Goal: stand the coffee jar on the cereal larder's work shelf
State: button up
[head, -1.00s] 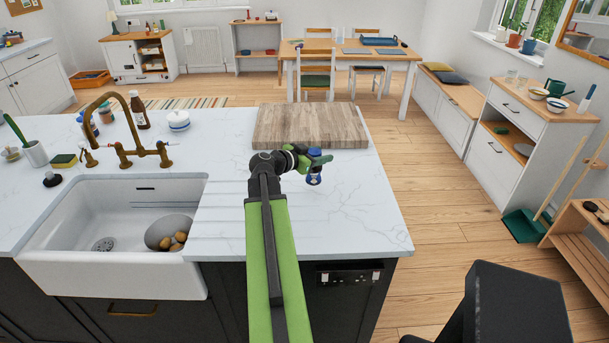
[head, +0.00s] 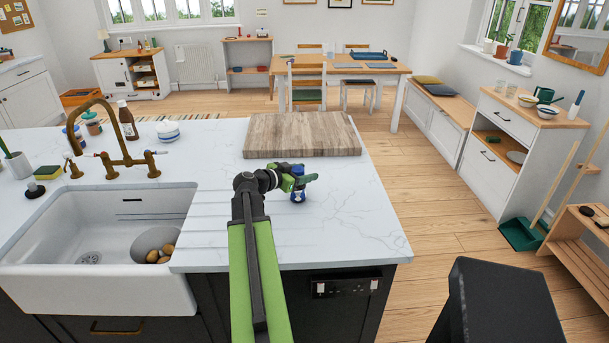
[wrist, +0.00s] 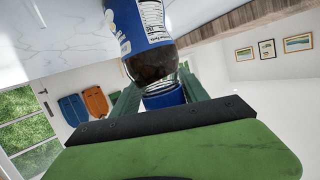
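The coffee jar (head: 298,194) has a blue lid, a blue and white label and dark contents. It is at the white worktop's right part, in front of the wooden board. My gripper (head: 298,173) is at its upper end. In the wrist view the jar (wrist: 151,60) appears upside down, and the two green fingers (wrist: 165,88) flank it closely at the lid and neck, apparently shut on it. I cannot tell whether its base touches the worktop. I cannot identify the cereal larder or its work shelf in these views.
A thick wooden board (head: 303,136) lies behind the jar. The sink (head: 100,245) with a brass tap (head: 112,150) is at left. A dining table (head: 340,66) stands beyond. White cabinets (head: 510,135) line the right wall, with open floor (head: 420,190) between.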

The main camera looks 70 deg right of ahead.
jog(key=shift+o, duration=1)
